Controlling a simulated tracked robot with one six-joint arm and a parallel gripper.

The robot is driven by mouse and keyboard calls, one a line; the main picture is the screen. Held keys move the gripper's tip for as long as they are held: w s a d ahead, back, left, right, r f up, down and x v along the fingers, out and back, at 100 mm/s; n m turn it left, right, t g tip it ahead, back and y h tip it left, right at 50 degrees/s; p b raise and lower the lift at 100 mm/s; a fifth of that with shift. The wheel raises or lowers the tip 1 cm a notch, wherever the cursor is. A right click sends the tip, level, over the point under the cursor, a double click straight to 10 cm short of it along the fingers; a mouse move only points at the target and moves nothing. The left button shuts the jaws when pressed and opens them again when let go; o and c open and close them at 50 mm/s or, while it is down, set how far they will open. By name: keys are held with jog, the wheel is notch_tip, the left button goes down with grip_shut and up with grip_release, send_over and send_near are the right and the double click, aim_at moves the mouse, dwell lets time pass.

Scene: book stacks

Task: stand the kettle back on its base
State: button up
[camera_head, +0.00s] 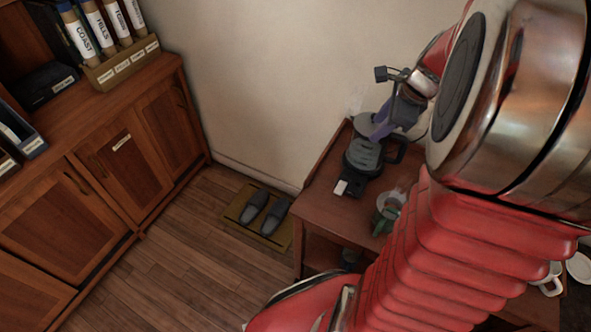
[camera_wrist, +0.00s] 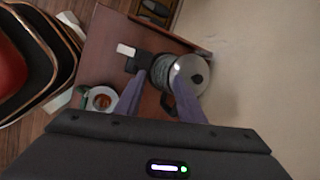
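My gripper (camera_head: 393,122) is just above the kettle. Its purple fingers are apart, also in the wrist view (camera_wrist: 159,92), with the black handle showing between or below them; I see no contact.
A mug with reddish contents (camera_wrist: 101,98) stands on the wooden side table (camera_wrist: 97,60) near the kettle. White cups (camera_head: 549,279) are at the right. Slippers on a mat (camera_head: 244,200) lie on the floor. The wall is close behind the table.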

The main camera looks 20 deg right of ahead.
jog(key=s+a+r+n, duration=0.2)
jog(key=s+a+n, duration=0.1)
jog(key=a+n, duration=0.5)
jog(key=s+a+r+n, duration=0.3)
jog(key=s+a+n, duration=0.1)
jog(key=a+n, duration=0.5)
jog(key=s+a+r+n+t, duration=0.1)
jog(key=s+a+r+n, duration=0.1)
jog(key=a+n, duration=0.6)
jog(key=s+a, duration=0.1)
jog(key=a, duration=0.2)
jog(key=shift+s+r+n+h, duration=0.3)
jog(key=shift+n, duration=0.1)
jog(key=shift+d, duration=0.1)
jog(key=shift+c, duration=0.6)
